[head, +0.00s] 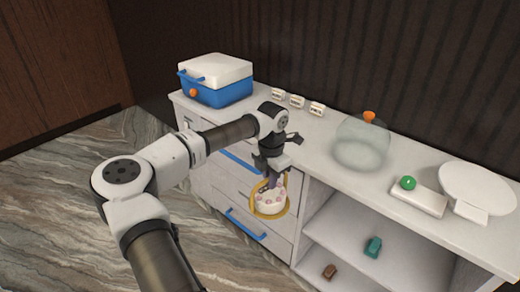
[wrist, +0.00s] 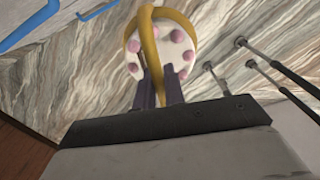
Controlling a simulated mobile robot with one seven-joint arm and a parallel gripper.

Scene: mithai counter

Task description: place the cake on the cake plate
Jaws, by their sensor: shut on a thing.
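The cake (head: 268,203) is white and round with pink dots and a yellow band looped around and over it. My gripper (head: 275,183) is shut on it and holds it in the air in front of the drawers, below the counter top's level in the picture. In the wrist view the cake (wrist: 177,50) shows beyond the two dark fingers (wrist: 160,85), with the band running between them. A clear glass dome (head: 362,145) with an orange knob stands on the counter.
A blue and white cool box (head: 216,80) stands at the counter's left end. Several small cards (head: 297,101) line the back. A green ball (head: 407,183) sits on a white block (head: 419,200). Open shelves below hold a teal item (head: 373,246) and a brown item (head: 329,271).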

